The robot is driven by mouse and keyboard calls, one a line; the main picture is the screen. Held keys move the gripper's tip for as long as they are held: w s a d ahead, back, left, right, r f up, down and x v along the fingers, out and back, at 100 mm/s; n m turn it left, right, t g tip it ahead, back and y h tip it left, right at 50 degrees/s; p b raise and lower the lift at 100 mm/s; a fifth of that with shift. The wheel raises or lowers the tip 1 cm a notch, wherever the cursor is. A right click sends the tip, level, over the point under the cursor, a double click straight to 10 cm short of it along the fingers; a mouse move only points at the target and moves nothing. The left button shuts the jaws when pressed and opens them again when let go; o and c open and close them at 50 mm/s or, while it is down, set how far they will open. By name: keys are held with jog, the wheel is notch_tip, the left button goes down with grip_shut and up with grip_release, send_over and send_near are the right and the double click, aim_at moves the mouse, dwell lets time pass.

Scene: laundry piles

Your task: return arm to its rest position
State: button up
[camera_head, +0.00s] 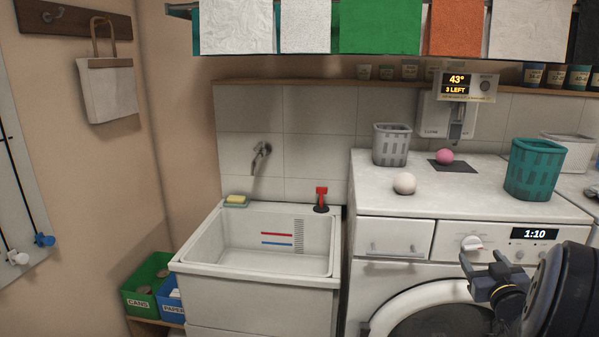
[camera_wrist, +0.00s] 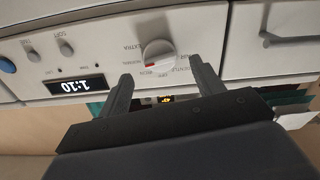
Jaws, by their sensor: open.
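My gripper (camera_head: 483,271) is at the lower right in the head view, in front of the washing machine (camera_head: 400,279). Its two fingers stand apart with nothing between them. In the wrist view my gripper (camera_wrist: 160,84) is also open, and its fingers point toward the machine's front panel. The white dial (camera_wrist: 158,57) with a red mark shows beyond the fingertips, and the display (camera_wrist: 75,86) reading 1:10 is to its left. In the head view the dial (camera_head: 471,243) is just above my gripper. Whether a fingertip touches the panel cannot be told.
A white ball (camera_head: 404,183), a pink ball (camera_head: 445,157), a grey basket (camera_head: 391,145) and a teal basket (camera_head: 535,169) stand on the machine. A sink (camera_head: 255,276) is to its left. Green (camera_head: 146,284) and blue (camera_head: 171,300) bins sit low at left. Cloths hang overhead.

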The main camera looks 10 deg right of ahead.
aim_at(474, 249)
jog(key=x, duration=0.3)
jog(key=shift+w, duration=0.4)
jog(key=shift+d+f+n, duration=0.1)
jog(key=shift+f+n, duration=0.1)
jog(key=shift+n, duration=0.2)
jog(key=shift+s+n+b, duration=0.1)
jog(key=shift+n+b, duration=0.6)
jog(key=shift+n, duration=0.2)
jog(key=n+b, duration=0.3)
jog(key=n, duration=0.2)
jog(key=shift+n, duration=0.3)
jog(key=n+b, duration=0.1)
jog(key=n, duration=0.2)
jog(key=shift+r+n+b, duration=0.1)
jog(key=shift+n+b, duration=0.3)
jog(key=n+b, duration=0.1)
jog(key=n, duration=0.2)
jog(key=shift+n+b, duration=0.4)
jog(key=shift+v, duration=2.95)
jog(key=shift+r, duration=0.1)
